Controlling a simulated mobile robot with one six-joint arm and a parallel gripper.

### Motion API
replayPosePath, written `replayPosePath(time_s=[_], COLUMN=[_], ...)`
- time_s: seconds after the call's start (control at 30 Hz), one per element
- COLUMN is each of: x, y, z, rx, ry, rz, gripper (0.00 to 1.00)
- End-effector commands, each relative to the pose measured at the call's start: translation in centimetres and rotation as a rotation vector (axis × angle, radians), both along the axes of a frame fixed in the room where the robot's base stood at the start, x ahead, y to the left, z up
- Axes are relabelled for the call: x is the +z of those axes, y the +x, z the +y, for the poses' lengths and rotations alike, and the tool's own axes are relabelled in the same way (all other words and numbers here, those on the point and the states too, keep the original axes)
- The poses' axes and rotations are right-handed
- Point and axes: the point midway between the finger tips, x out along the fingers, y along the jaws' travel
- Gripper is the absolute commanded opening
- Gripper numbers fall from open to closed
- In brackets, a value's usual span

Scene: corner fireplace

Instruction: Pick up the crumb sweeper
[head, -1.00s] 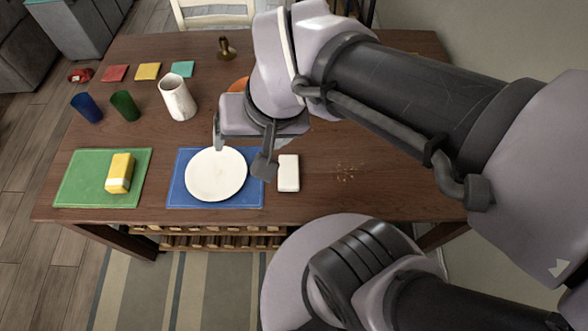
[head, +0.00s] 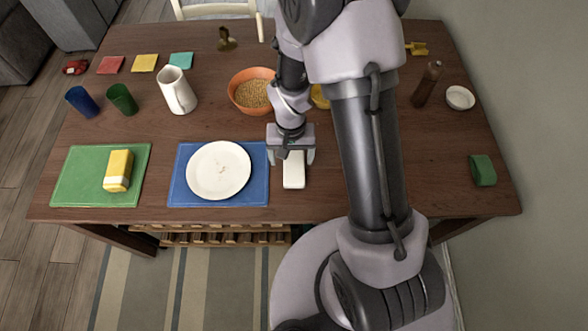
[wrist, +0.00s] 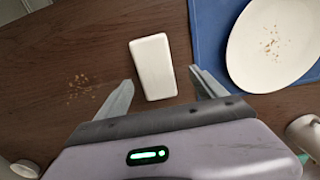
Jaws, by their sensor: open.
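The crumb sweeper looks to be the small white rounded block (head: 293,172) lying flat on the wooden table, just right of the blue placemat. In the wrist view the white block (wrist: 153,66) lies ahead of and between the fingers. My gripper (head: 291,157) is over the far end of the block, pointing down. In the wrist view my gripper (wrist: 160,80) is open, with one finger on each side of the block's near part. Nothing is held, and I cannot tell the exact height above the table.
A white plate (head: 218,171) with crumbs lies on the blue placemat (head: 180,192), close left of my gripper. Crumbs (wrist: 79,88) lie on the table in the wrist view. An orange bowl (head: 236,94) and a white pitcher (head: 176,90) stand farther back. A green block (head: 482,170) is at right.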

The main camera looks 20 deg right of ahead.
Motion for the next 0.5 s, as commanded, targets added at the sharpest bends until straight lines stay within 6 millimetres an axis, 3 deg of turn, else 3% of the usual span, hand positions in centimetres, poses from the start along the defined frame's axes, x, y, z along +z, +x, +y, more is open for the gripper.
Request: replayPosePath(time_s=[0.3, 0.5], x=[-5.2, -5.3], y=[-0.5, -0.5], z=[-0.7, -0.7], rx=[-0.001, -0.001], ry=[0.001, 0.0], rz=[0.002, 0.0], gripper=[0.8, 0.8])
